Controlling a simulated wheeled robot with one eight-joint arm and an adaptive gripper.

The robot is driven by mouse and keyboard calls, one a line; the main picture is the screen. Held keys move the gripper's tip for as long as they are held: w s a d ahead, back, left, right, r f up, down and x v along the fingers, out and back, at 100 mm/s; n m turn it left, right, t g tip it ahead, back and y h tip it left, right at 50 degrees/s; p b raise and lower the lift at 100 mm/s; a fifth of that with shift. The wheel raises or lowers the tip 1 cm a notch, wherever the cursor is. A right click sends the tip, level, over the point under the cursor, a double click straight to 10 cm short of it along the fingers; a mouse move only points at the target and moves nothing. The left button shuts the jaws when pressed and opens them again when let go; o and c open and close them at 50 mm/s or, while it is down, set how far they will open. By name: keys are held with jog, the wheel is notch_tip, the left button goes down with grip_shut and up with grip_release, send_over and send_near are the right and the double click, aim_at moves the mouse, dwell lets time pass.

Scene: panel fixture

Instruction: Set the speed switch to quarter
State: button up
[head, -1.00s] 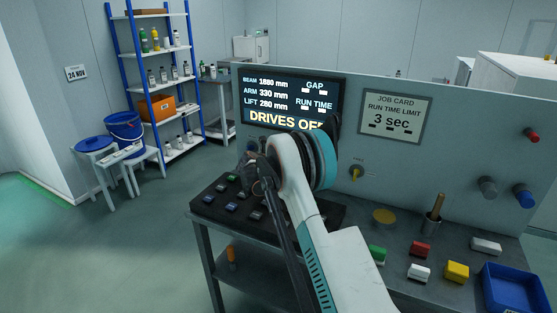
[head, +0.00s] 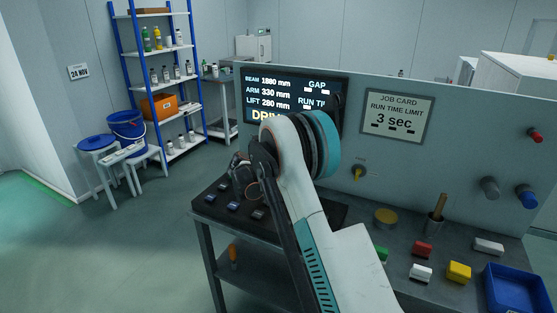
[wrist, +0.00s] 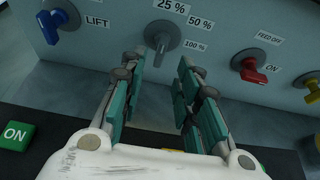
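The speed switch (wrist: 162,42) is a grey rotary knob on the panel in the wrist view, with 25 %, 50 % and 100 % labels around its upper right. Its grip part points down toward the space between my fingertips; I cannot tell which label it is set to. My gripper (wrist: 161,64) is open, its two teal-padded fingers apart on either side of the knob's lower end. Whether they touch it is unclear. In the head view my gripper (head: 243,178) is low over the button console, and my arm hides the switch.
A blue LIFT knob (wrist: 50,28) is left of the switch, and a red feed knob (wrist: 253,72) is to its right. A green ON button (wrist: 16,136) lies lower left. In the head view, the display (head: 262,97) is partly covered by my arm.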

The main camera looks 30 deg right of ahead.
jog(key=shift+v, duration=2.7)
jog(key=s+a+r+m+y, duration=0.25)
jog(key=s+r+m, duration=0.2)
jog(key=s, duration=0.35)
jog(key=s+a+r+m+g+y, duration=0.1)
jog(key=s+a+r+m, duration=0.3)
jog(key=s, duration=0.4)
jog(key=s+a+r+m+y, duration=0.1)
jog(key=s+r+m+y, duration=0.1)
jog(key=s+r+m, duration=0.5)
jog(key=s+a+f+m+y, duration=0.1)
jog(key=s+a+f+m, duration=0.1)
jog(key=s, duration=0.7)
jog(key=s+a+f+m+y, duration=0.2)
jog(key=s+a+m, duration=0.2)
jog(key=s, duration=0.5)
jog(key=s+a+f+m+y, duration=0.2)
jog(key=s+a+m, duration=0.2)
jog(key=s, duration=0.5)
jog(key=shift+a, duration=0.35)
